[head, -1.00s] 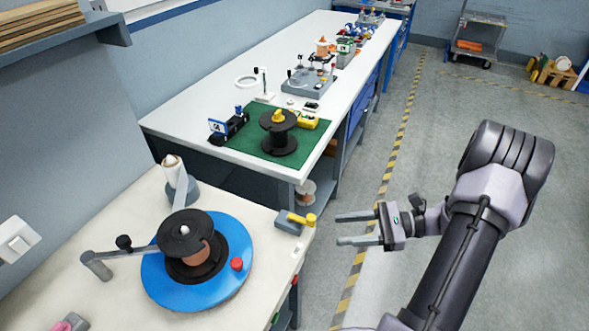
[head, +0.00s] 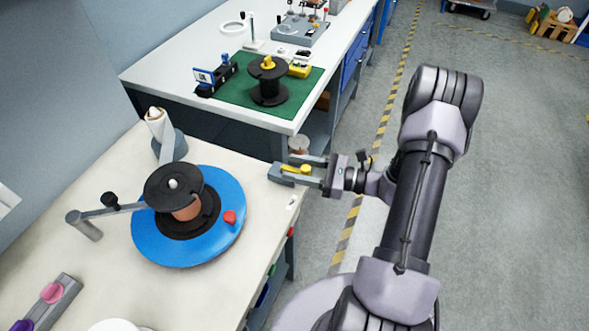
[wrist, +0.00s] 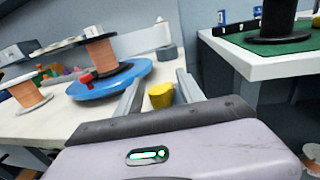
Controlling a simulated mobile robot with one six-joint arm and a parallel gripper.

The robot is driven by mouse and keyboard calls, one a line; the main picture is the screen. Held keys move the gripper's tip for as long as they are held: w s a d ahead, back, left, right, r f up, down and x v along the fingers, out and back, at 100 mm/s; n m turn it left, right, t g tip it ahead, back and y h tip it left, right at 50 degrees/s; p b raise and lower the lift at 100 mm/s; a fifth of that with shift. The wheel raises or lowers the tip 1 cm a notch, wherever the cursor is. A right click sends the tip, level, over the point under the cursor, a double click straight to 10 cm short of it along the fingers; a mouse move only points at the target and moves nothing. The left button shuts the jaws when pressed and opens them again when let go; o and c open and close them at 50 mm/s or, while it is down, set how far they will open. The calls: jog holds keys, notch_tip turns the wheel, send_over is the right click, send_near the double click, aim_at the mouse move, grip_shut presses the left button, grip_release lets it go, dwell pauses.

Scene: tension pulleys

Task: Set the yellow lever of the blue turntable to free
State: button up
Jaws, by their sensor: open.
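The blue turntable (head: 225,240) lies on the near white bench and carries a black spool (head: 173,187) with copper-coloured winding. A red knob (head: 229,217) sits on its rim. The yellow lever (head: 304,169) is on a small grey block at the bench's right edge. My gripper (head: 288,169) is open at the lever, with one finger on each side of it. In the wrist view the yellow lever end (wrist: 160,95) shows between the two spread fingers, with the turntable (wrist: 110,83) beyond to the left. I cannot tell whether a finger touches the lever.
A grey arm (head: 118,209) with a black knob reaches over the turntable from a post. A white cone (head: 156,124) stands behind it. A pink and purple control strip (head: 50,300) is front left. The far bench has a green mat (head: 295,103) with a black spool. Floor right is open.

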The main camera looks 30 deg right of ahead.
jog(key=shift+w+a, duration=0.15)
jog(key=shift+a, duration=0.05)
jog(key=shift+c, duration=0.3)
grip_shut()
dwell(1.1)
